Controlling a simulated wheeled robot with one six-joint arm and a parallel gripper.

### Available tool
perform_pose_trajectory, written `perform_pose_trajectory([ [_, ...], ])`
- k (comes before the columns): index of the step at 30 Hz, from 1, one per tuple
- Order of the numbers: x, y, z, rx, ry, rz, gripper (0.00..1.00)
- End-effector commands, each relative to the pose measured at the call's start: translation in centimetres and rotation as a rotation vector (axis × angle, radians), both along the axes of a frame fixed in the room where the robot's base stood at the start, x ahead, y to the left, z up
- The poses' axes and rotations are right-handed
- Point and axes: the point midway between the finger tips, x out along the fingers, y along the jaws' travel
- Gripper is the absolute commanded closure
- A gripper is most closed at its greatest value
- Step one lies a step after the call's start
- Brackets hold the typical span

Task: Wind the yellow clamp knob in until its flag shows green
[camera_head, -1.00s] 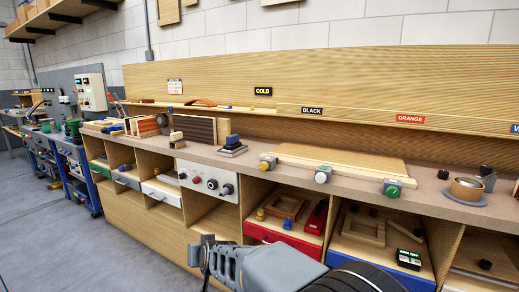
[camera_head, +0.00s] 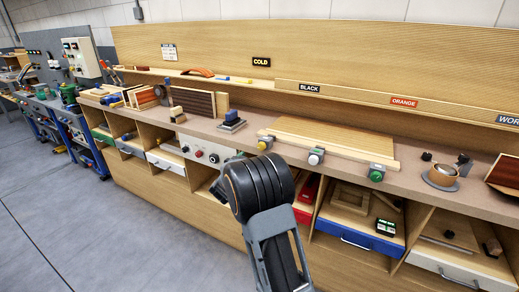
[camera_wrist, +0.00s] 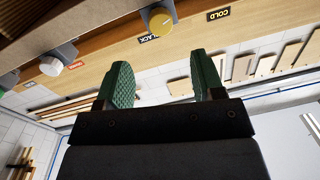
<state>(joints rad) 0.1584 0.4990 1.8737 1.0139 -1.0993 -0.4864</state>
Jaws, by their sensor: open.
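The yellow clamp knob (camera_head: 264,143) sits on a grey block at the front edge of the bench, at the left end of a pale board (camera_head: 333,138). In the wrist view the yellow knob (camera_wrist: 158,21) shows at the top, beyond the fingertips and roughly in line with the gap between them. My gripper (camera_wrist: 160,78) has its two green fingers apart with nothing between them; it does not touch the knob. In the head view my arm hides the gripper. I cannot make out the knob's flag or its colour.
A white knob (camera_head: 316,156) and a green knob (camera_head: 377,173) stand on the same edge to the right. Below are open cubbies and a blue drawer (camera_head: 357,240). The floor (camera_head: 110,230) at left is clear.

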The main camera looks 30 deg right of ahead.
Motion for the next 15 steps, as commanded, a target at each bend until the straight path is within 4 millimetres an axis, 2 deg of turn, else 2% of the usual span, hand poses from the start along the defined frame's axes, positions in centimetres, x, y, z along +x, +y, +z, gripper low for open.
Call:
perform_pose_trajectory([
  [1, 0.5, -1.0, -0.1, 0.000, 0.000, -0.002, 0.38],
  [6, 2.2, -3.7, 0.0, 0.000, 0.000, -0.001, 0.38],
  [15, 4.1, -6.7, 0.0, 0.001, 0.000, 0.001, 0.38],
])
